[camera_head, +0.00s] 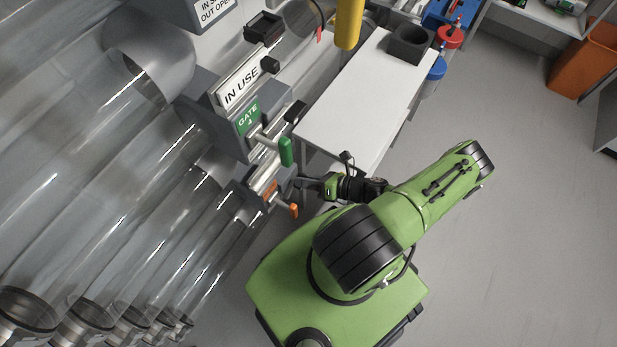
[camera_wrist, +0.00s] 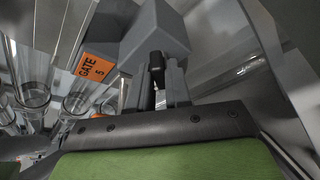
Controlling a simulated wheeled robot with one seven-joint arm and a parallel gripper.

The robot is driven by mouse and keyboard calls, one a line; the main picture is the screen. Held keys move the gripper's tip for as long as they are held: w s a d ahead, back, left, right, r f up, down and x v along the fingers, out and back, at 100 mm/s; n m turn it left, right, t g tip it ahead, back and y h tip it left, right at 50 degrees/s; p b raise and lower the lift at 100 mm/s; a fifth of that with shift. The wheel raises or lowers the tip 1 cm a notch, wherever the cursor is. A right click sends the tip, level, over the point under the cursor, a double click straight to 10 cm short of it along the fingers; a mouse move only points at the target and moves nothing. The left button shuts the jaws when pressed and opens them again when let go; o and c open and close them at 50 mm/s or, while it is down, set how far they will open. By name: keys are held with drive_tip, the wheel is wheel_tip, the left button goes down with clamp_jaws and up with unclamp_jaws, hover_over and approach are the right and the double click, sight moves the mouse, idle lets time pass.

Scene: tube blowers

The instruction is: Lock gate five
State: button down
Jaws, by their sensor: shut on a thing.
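Gate five shows as a grey housing with an orange "GATE 5" label (camera_wrist: 95,66) in the wrist view. In the head view its orange-tipped handle (camera_head: 293,210) sticks out low on the housing, below gate four. My gripper (camera_head: 303,183) reaches in from the right beside this housing, above the orange handle. In the wrist view my gripper (camera_wrist: 158,88) is shut on a small black knob (camera_wrist: 157,66) in front of the grey housing (camera_wrist: 155,32). The exact contact is partly hidden by the fingers and the wrist edge.
Gate four's green label (camera_head: 248,117) and green handle (camera_head: 286,151) lie just above my gripper, with an "IN USE" plate (camera_head: 241,87) higher up. A white table (camera_head: 365,95) stands close above my arm. Clear tubes (camera_head: 90,170) fill the left.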

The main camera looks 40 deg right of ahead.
drive_tip(key=c, duration=1.1)
unclamp_jaws()
drive_tip(key=shift+c, duration=0.2)
drive_tip(key=f+p+v, duration=0.1)
drive_tip(key=f+v, duration=0.2)
drive_tip(key=v, duration=1.3)
drive_tip(key=shift+s+d, duration=0.45)
drive_tip(key=shift+s, duration=0.2)
drive_tip(key=shift+o, duration=0.4)
